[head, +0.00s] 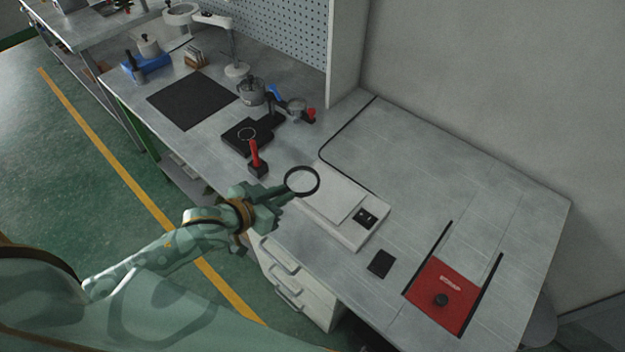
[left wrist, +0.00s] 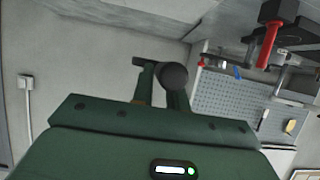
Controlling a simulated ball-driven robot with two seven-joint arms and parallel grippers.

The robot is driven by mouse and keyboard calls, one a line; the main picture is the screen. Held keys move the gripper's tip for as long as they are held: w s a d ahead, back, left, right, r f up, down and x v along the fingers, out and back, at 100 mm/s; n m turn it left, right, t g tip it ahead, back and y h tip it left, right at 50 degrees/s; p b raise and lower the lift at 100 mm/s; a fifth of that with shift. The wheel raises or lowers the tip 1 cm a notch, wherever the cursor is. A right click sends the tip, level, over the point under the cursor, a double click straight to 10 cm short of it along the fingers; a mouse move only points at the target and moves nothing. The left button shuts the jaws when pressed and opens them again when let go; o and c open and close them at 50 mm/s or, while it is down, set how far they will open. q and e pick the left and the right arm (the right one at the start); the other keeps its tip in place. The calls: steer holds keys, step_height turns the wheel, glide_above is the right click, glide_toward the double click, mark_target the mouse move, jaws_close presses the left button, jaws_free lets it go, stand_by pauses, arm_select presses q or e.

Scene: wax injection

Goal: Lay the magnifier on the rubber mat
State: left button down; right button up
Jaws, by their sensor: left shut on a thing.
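The magnifier (head: 302,168), a round lens in a dark ring, is held by my left gripper (head: 279,193) above the bench, beside the white scale. The gripper is shut on its handle, and the lens end points to the right and away from me. In the left wrist view the fingers (left wrist: 162,85) are close together, with a dark round end (left wrist: 173,76) between them. The rubber mat is probably the black square sheet (head: 192,101) lying flat and bare on the bench at upper left. My right gripper is not in view.
A red-handled tool (head: 256,155) stands by a black block (head: 250,135). A grey pot (head: 251,91) and a lamp (head: 236,68) stand right of the black sheet. A white scale (head: 340,213), a small black pad (head: 381,263) and a red plate (head: 443,293) lie nearer.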

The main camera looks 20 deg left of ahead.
arm_select(q)
steer(key=shift+s+a+r, duration=0.25)
steer(key=shift+s+a, duration=0.1)
steer(key=shift+a, duration=0.05)
steer(key=shift+s+a+f, duration=0.1)
steer(key=shift+a+f, duration=0.1)
steer(key=shift+f, duration=0.1)
steer(key=w+d+r+n+y+b, duration=0.2)
steer(key=r, duration=0.5)
steer(key=w+d+r+n+y+b, duration=0.1)
steer(key=w+r+n+y+b, duration=0.1)
steer(key=r, duration=0.5)
steer(key=m+h+p, duration=0.1)
steer(key=m+p, duration=0.1)
steer(key=p, duration=0.1)
glide_above(295, 189)
steer(key=s+a, duration=0.3)
steer(key=s, duration=0.1)
step_height(295, 189, down, 9)
steer(key=shift+d+f+m+h+p, duration=0.15)
steer(key=shift+f+m+h+p, duration=0.65)
steer(key=shift+f+h, duration=1.05)
steer(key=shift+f+y+b, duration=0.3)
steer(key=shift+f+y, duration=0.05)
steer(key=shift+f, duration=0.05)
